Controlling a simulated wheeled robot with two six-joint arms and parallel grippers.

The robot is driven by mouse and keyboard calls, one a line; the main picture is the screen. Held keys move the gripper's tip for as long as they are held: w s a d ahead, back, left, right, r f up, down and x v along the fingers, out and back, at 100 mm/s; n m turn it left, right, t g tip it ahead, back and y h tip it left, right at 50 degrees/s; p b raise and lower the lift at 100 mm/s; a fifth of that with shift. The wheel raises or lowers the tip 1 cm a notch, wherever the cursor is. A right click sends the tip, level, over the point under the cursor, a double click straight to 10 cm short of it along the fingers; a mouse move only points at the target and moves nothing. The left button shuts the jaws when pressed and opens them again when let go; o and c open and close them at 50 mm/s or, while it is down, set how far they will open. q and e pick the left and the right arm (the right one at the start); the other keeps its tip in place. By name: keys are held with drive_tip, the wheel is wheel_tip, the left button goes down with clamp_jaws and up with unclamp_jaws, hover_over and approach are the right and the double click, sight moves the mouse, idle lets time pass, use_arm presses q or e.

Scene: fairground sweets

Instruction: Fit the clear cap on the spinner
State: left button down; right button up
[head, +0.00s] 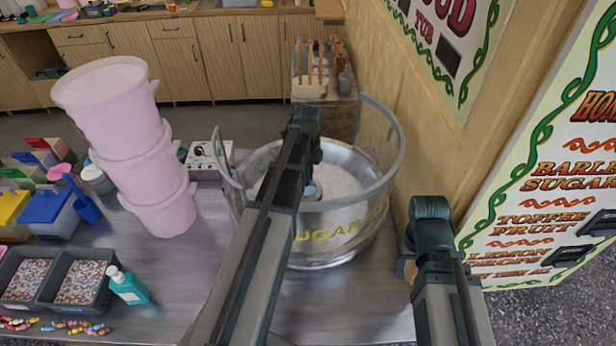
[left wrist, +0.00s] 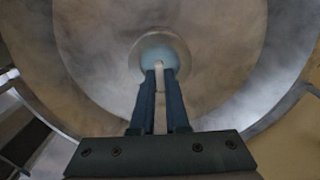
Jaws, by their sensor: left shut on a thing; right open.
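The spinner is a wide metal bowl (head: 355,228) with yellow "SUGAR" lettering and a clear curved guard (head: 393,130) around its rim. It fills the left wrist view (left wrist: 235,50). My left gripper (head: 312,180) reaches down into the bowl, its arm crossing in front. In the left wrist view its two fingers (left wrist: 159,74) are shut on a small pale-blue see-through cap (left wrist: 158,52) over the bowl's centre. A white post shows between the fingers. Whether the cap is seated on the spinner head cannot be told. My right gripper (head: 430,215) is open at the bowl's right, fingers mostly hidden.
Stacked pink tubs (head: 150,150) lean left of the bowl. A white control box (head: 203,158) stands behind. A teal bottle (head: 127,285) and dark trays of sprinkles (head: 45,300) are at front left. A wall and sign (head: 560,160) border the right. The counter front is clear.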

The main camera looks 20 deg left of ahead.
use_arm(q)
drive_tip(key=shift+c, duration=1.4)
unclamp_jaws()
wheel_tip(320, 180, up, 6)
drive_tip(key=p, duration=0.6)
drive_tip(key=shift+f, duration=0.1)
